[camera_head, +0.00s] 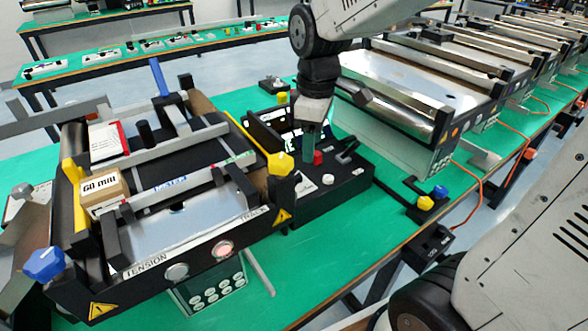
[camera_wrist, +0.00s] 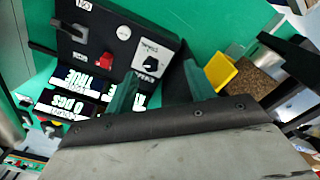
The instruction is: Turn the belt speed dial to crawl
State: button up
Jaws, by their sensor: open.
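The black control box (camera_head: 340,190) stands on the green bench beside the near mini conveyor; it also shows in the wrist view (camera_wrist: 96,45). In the wrist view, the speed dial (camera_wrist: 151,63) is a small black knob on a white labelled plate, and its setting is too small to read surely. My gripper (camera_head: 309,150) points down over the box, and its green fingers also show in the wrist view (camera_wrist: 160,82). The fingers are apart with nothing held, and the dial appears beyond the gap between them. In the head view I cannot make out the dial.
A red button (camera_head: 318,158), a white button (camera_head: 328,179) and a black lever (camera_head: 346,152) stand on the box close to my fingers. The near conveyor (camera_head: 190,232) with a yellow knob (camera_head: 280,164) is at left. More conveyors (camera_head: 400,85) line the right.

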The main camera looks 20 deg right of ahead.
aim_at(295, 175)
jog(key=w+f+n, duration=0.1)
jog(key=w, duration=0.1)
jog(key=w+a+f+n, duration=0.1)
jog(key=f, duration=0.1)
jog(key=w+f+n, duration=0.1)
jog(key=w, duration=0.1)
jog(key=shift+w+a+f, duration=0.15)
jog(key=shift+w+f, duration=0.05)
jog(key=shift+w, duration=0.1)
jog(key=shift+w+f, duration=0.1)
jog(key=shift+f, duration=0.2)
notch_tip(295, 175, down, 7)
jog(key=shift+f, duration=0.15)
jog(key=c, duration=1)
jog(key=shift+o, duration=0.2)
